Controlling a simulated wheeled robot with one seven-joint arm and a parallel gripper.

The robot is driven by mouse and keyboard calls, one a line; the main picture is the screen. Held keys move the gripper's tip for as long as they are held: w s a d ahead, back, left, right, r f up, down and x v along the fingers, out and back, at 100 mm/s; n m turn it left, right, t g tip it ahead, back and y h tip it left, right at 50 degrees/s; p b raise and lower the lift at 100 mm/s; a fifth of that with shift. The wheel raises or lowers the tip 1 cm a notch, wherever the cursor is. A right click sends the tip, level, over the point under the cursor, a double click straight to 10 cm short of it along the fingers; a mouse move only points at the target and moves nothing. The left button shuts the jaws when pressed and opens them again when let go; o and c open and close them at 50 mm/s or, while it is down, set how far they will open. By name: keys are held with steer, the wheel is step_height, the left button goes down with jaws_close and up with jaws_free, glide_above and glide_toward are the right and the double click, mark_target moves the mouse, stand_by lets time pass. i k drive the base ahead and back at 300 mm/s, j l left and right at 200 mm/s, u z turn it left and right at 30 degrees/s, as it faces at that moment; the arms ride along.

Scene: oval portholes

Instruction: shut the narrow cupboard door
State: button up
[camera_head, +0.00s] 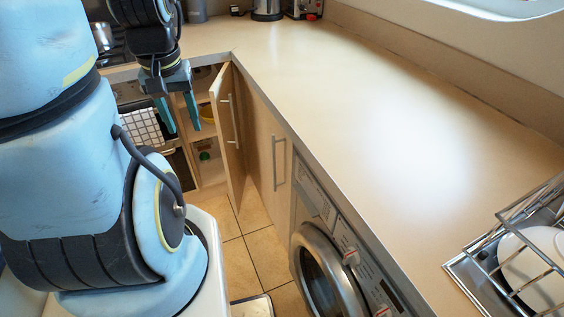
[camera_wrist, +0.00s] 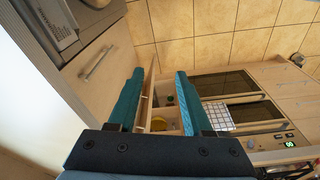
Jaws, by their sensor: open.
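The narrow cupboard door (camera_head: 225,125) is light wood with an upright bar handle (camera_head: 234,120). It stands ajar at the inner corner under the worktop, swung out from the shelves of its cupboard (camera_head: 207,150). My gripper (camera_head: 181,128) is open and empty, with teal fingers pointing down, to the left of the door in front of the open cupboard. In the wrist view the gripper (camera_wrist: 160,72) shows both fingers apart. The door (camera_wrist: 149,90) appears there almost edge-on between them, close to the left finger. Whether it touches a finger I cannot tell.
A closed cupboard with a bar handle (camera_head: 278,160) and a washing machine (camera_head: 325,270) stand right of the door. An oven with a checked towel (camera_head: 140,127) is at the left. The worktop (camera_head: 370,110) is mostly clear. Tiled floor (camera_head: 255,250) lies free below.

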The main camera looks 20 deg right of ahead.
mark_target(222, 94)
steer(key=k+l+z, duration=0.1)
steer(key=k+l, duration=0.3)
steer(key=k, duration=0.15)
steer(key=k+l+z, duration=0.1)
steer(key=k+l, duration=0.3)
steer(key=k, duration=0.15)
steer(key=i+j+u, duration=0.35)
steer(key=i, duration=0.65)
steer(key=i+u, duration=0.4)
steer(key=i, duration=0.6)
